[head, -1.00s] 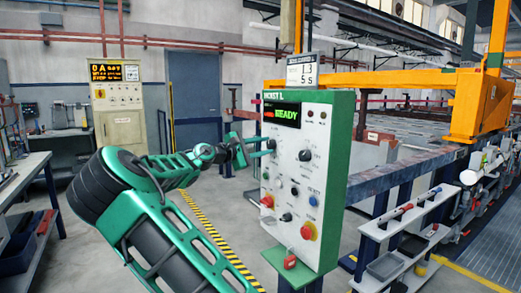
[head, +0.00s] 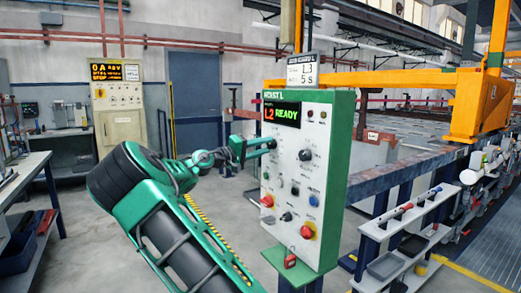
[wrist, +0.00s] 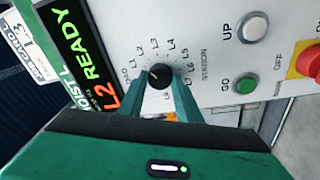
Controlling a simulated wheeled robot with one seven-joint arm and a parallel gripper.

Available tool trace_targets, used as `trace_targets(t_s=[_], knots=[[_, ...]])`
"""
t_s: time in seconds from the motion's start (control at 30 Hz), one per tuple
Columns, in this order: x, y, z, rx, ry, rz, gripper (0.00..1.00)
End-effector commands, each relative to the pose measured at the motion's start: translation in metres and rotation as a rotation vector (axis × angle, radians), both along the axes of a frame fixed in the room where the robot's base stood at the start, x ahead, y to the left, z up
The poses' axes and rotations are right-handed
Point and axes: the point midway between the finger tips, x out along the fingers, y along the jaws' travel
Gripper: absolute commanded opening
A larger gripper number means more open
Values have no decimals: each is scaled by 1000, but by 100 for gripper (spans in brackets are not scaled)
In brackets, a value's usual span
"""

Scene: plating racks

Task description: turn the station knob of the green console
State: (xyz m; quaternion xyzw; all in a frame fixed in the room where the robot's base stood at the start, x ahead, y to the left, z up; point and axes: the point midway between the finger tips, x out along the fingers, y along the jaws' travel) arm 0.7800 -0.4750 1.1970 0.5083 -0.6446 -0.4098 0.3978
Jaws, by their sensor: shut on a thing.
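The green console (head: 337,190) stands in the middle of the head view, with a white front panel. Its display (head: 282,114) reads "L2 READY". The black station knob (wrist: 159,75) is in the wrist view, ringed by labels including L1 to L7 and the word STATION. A small pale mark on the knob faces upper left, roughly toward L1 and L2. My gripper (wrist: 164,88) is shut on the knob, one finger on each side. In the head view my gripper (head: 266,146) reaches the panel's upper left, and the knob is mostly hidden there.
The panel also carries another black knob (head: 305,155), a white UP button (wrist: 252,27), a green GO button (wrist: 245,84) and a red knob (head: 308,231). A workbench (head: 25,180) stands at the left. A low rack (head: 400,235) stands right of the console.

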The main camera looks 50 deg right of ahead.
Motion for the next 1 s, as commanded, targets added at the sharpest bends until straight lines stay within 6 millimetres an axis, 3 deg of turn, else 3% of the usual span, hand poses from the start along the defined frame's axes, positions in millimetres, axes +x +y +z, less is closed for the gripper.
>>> trace_targets(t_s=[0.5, 1.0], knots=[[1, -1, -8, -91, -421, -5, 8], [3, -1, -8, -131, -591, -3, 9]])
